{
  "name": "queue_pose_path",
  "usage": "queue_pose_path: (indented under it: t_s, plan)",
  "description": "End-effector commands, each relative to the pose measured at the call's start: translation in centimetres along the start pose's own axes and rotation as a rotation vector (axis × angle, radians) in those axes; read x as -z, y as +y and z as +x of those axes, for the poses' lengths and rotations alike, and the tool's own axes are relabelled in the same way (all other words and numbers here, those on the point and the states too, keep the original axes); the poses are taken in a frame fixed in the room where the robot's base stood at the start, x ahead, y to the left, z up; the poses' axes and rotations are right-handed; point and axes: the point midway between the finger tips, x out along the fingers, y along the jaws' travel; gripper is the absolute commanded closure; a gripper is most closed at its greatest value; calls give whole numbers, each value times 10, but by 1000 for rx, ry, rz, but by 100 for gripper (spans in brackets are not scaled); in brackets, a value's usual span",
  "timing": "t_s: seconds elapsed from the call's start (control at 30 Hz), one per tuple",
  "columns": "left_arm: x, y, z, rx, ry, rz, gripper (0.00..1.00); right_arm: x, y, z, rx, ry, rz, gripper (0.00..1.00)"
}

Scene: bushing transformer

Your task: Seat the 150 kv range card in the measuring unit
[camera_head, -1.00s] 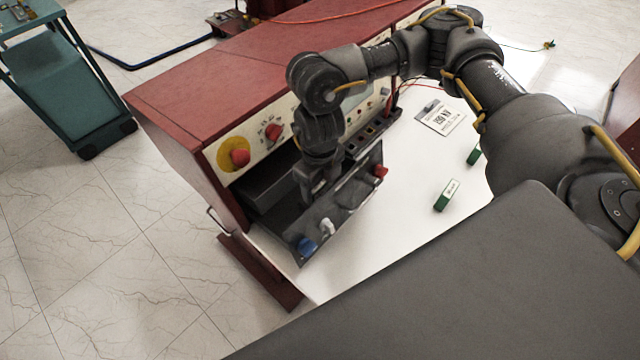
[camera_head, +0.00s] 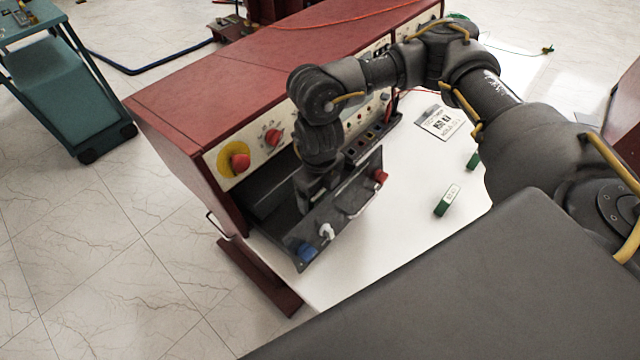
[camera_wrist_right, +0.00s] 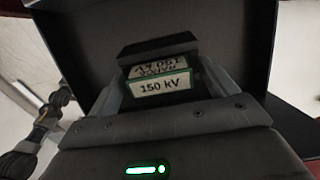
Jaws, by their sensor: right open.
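The measuring unit (camera_head: 352,187) is a dark grey open box with a front panel, at the near left end of the red console. My right gripper (camera_head: 312,207) reaches down into it from above, behind the panel; its fingertips are hidden in the head view. In the right wrist view the 150 kV range card (camera_wrist_right: 160,86), with a green-edged white label, stands between the open fingers of my right gripper (camera_wrist_right: 163,80). I cannot tell how deep the card sits. My left gripper is not in view.
Green cards lie on the white tabletop, one in the open (camera_head: 447,200) and one partly behind my arm (camera_head: 474,158). A printed sheet (camera_head: 440,122) lies farther back. The red console (camera_head: 240,80) borders the unit on the left. A teal cart (camera_head: 60,90) stands on the floor.

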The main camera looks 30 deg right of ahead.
Motion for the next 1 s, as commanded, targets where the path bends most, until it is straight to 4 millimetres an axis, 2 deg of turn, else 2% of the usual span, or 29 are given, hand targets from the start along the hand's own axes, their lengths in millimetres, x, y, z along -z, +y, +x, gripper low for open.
queue_pose_path:
  t_s: [0.17, 0.4, 0.6, 0.8, 1.0]
  plan:
    - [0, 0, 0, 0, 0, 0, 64, -2, 0, -23, 1, -6, -2, 15]
    - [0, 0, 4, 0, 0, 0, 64, -1, -1, -74, 2, -7, -2, 15]
    - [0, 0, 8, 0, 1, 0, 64, -1, 0, -107, 2, -5, -1, 15]
    - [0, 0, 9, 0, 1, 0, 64, 0, 0, -121, 0, -1, 0, 15]
    - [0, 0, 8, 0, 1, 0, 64, 0, 0, -122, 0, -1, 0, 15]
